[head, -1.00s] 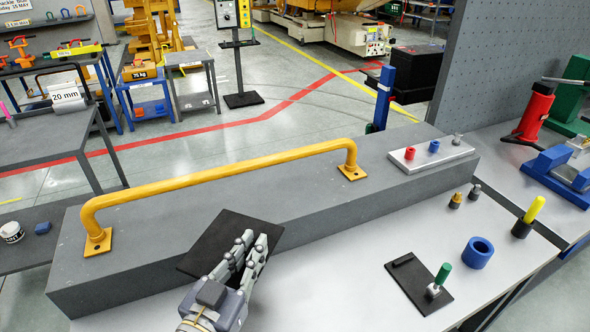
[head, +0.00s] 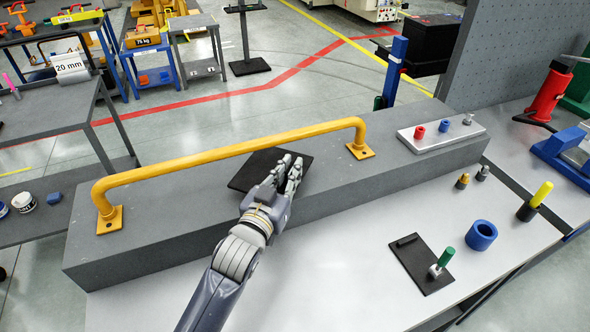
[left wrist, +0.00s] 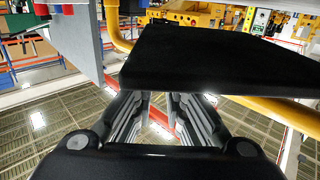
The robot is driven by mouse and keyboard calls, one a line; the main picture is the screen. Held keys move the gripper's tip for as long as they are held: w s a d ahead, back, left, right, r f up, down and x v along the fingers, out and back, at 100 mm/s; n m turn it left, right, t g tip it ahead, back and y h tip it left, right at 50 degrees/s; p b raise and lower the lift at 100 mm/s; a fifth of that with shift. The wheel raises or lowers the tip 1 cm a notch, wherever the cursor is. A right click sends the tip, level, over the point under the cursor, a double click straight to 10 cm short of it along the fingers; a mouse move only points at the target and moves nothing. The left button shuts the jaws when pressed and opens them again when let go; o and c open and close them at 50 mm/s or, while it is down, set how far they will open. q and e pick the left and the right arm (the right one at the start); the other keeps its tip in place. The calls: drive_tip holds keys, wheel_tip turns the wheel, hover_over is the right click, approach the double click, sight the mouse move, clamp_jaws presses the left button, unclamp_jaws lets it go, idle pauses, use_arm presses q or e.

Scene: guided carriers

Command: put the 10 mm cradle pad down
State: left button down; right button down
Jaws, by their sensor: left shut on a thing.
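The 10 mm cradle pad, a thin flat black square plate, shows in the head view (head: 252,172) over the top of the long grey block (head: 200,215), next to the yellow rail. It also fills the upper middle of the left wrist view (left wrist: 220,60). My left gripper (head: 287,172) is shut on the pad's near right edge, and its fingers hide that part. I cannot tell whether the pad touches the block. My right gripper is not in view.
A yellow rail (head: 230,151) arches along the block close to the pad. A pale plate with small pegs (head: 442,143) sits at the block's right end. On the light bench stand a black plate with a green-handled peg (head: 412,257) and a blue ring (head: 481,235).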

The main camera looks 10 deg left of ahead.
use_arm(q)
drive_tip(key=w, duration=0.3)
drive_tip(key=shift+w+d+r, duration=0.1)
drive_tip(key=shift+d, duration=0.2)
drive_tip(key=shift+f+p, duration=0.45)
drive_tip(key=shift+f, duration=1.3)
drive_tip(key=shift+f, duration=0.2)
drive_tip(key=c, duration=1.6)
unclamp_jaws()
